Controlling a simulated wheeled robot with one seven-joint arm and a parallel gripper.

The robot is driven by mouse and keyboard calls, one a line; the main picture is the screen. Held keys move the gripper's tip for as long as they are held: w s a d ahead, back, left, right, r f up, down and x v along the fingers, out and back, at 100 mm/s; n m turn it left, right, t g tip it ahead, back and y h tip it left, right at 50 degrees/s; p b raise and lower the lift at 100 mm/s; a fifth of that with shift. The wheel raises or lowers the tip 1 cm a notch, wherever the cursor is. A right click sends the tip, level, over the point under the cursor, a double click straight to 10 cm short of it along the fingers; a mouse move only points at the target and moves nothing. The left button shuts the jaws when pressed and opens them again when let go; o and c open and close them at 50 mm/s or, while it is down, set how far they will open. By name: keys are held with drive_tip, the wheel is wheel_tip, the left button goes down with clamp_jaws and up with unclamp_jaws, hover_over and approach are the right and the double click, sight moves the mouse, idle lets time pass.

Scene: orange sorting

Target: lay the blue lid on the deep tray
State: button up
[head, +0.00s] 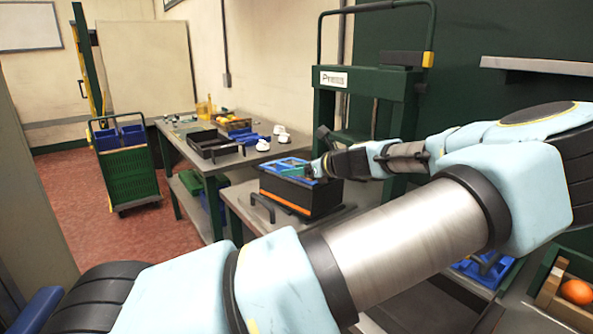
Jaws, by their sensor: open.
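The blue lid (282,164) shows at the top of a deep black tray with an orange stripe (297,201), which stands on the near grey table in the middle of the head view. It looks about level with the rim; I cannot tell whether it sits fully down. My gripper (314,169) is open at the right part of the lid. It hides that part, and I cannot tell whether the fingers touch the lid.
A shallower black tray (212,145), blue pieces (248,138) and white cups (263,144) stand on the far table. A green press (370,95) rises behind my arm. A green cart (128,175) stands at left. An orange (577,292) lies in a crate at lower right.

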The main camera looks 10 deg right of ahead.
wheel_tip(320, 180, up, 5)
drive_tip(key=p, duration=0.5)
drive_tip(key=shift+r+p, duration=0.3)
drive_tip(key=shift+r, duration=1.7)
drive_tip(key=s+a+f+n+g+h+b, duration=0.1)
drive_tip(key=s+a+f+n+g, duration=0.3)
drive_tip(key=a+f+n, duration=0.4)
drive_tip(key=s+a+f+n+g+h+b, duration=0.1)
drive_tip(key=s+a+f+n+g, duration=0.3)
drive_tip(key=a+f, duration=0.45)
drive_tip(key=s+a+r+n+h+b, duration=0.1)
drive_tip(key=s+a+r+n+h, duration=0.1)
drive_tip(key=s+n, duration=0.5)
drive_tip(key=s+a+r+n+g+h+b, duration=0.1)
drive_tip(key=s+a+r+n+h+b, duration=0.1)
drive_tip(key=s+n, duration=0.5)
drive_tip(key=shift+a+r+n+h, duration=0.3)
drive_tip(key=shift+r+n+h, duration=0.5)
drive_tip(key=shift+n+h, duration=0.1)
